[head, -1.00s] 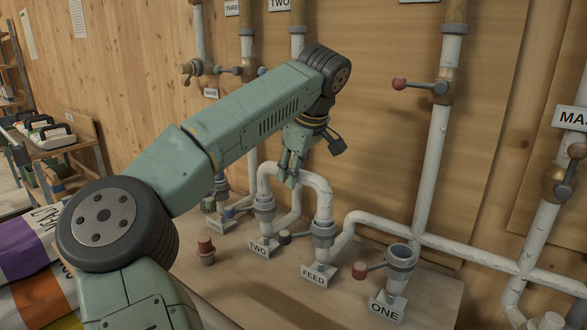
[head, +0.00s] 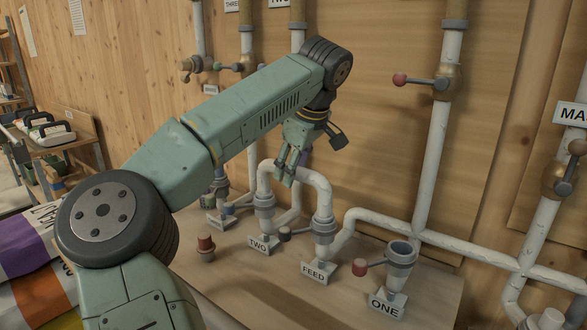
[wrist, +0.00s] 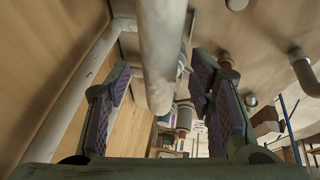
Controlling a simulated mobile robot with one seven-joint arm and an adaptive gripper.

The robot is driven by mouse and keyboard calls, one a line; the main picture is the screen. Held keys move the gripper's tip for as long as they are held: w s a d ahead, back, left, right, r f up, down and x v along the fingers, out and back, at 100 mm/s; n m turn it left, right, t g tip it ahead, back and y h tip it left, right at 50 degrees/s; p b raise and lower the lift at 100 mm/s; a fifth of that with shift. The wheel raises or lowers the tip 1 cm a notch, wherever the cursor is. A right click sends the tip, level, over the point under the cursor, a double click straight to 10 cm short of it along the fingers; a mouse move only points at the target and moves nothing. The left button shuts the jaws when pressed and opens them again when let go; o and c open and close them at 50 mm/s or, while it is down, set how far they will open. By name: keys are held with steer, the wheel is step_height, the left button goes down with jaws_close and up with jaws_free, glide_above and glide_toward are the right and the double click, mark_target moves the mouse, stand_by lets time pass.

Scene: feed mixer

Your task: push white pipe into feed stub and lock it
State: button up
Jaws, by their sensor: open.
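The white pipe (head: 320,187) is an upside-down U. Its left leg stands at the collar of the stub marked TWO (head: 264,205). Its right leg meets the grey collar of the feed stub (head: 323,226), marked FEED; how deep it sits I cannot tell. A lever with a dark knob (head: 285,234) points left from the feed collar. My gripper (head: 287,180) is open at the pipe's top, pointing down and partly covering it. In the wrist view the pipe (wrist: 162,45) runs between the spread fingers of my gripper (wrist: 163,95), with gaps on both sides.
An open stub marked ONE (head: 398,262) stands to the right, with a red-knobbed lever (head: 360,268). A red-capped plug (head: 205,247) stands on the bench, left of the pipe. Fixed white pipes (head: 434,165) run up the wooden wall behind. The bench front (head: 270,285) is clear.

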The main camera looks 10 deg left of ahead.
steer(key=v, duration=1.1)
steer(key=shift+s, duration=0.15)
